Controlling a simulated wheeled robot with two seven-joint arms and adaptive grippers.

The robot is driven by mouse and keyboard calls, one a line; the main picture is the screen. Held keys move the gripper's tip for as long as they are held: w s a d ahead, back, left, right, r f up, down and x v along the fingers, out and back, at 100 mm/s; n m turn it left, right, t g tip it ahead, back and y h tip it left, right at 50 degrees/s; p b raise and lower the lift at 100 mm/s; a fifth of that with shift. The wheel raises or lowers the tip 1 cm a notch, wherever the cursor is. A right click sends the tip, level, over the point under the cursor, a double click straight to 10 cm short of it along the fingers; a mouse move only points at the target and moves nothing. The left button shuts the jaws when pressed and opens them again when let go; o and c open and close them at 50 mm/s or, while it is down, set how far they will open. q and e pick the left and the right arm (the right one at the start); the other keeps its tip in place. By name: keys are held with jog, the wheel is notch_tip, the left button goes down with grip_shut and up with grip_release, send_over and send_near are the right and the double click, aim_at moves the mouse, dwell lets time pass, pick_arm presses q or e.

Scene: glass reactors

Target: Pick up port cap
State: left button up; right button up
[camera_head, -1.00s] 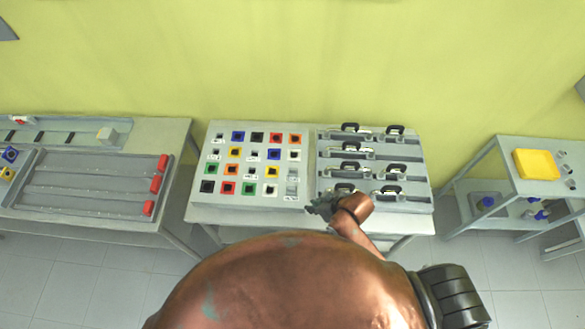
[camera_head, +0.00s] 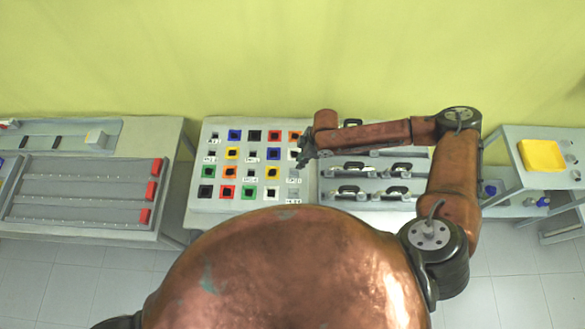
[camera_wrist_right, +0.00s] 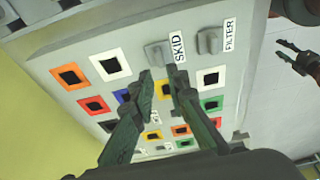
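A grey panel (camera_head: 262,205) holds rows of coloured square pieces with dark centres, such as a red one (camera_head: 274,135). In the right wrist view, two plain grey blocks (camera_wrist_right: 158,53) (camera_wrist_right: 209,40) sit beside labels reading SKID and FILTER. I cannot tell which piece is the port cap. My right gripper (camera_head: 303,155) is over the panel's right side and hides part of it. In the right wrist view its fingers (camera_wrist_right: 159,76) are apart with nothing between them. What looks like my left gripper (camera_wrist_right: 290,52) shows there at the upper right, fingers apart and empty.
A rack with black-handled pieces (camera_head: 398,168) adjoins the panel on the right. A table with a red-ended tray (camera_head: 85,193) stands at left. A side stand with a yellow bin (camera_head: 541,155) is at far right. A green wall is behind.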

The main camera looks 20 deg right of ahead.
aim_at(294, 171)
jog(key=shift+x, duration=1.15)
jog(key=p+x, duration=0.1)
jog(key=x, duration=0.3)
jog(key=shift+f, duration=0.1)
jog(key=shift+a+f+p, duration=0.2)
jog(key=shift+f+p, duration=0.1)
jog(key=shift+f, duration=0.15)
pick_arm(q)
jog(key=shift+s+r, duration=0.1)
jog(key=shift+r, duration=0.65)
pick_arm(e)
grip_shut()
jog(key=shift+r, duration=0.15)
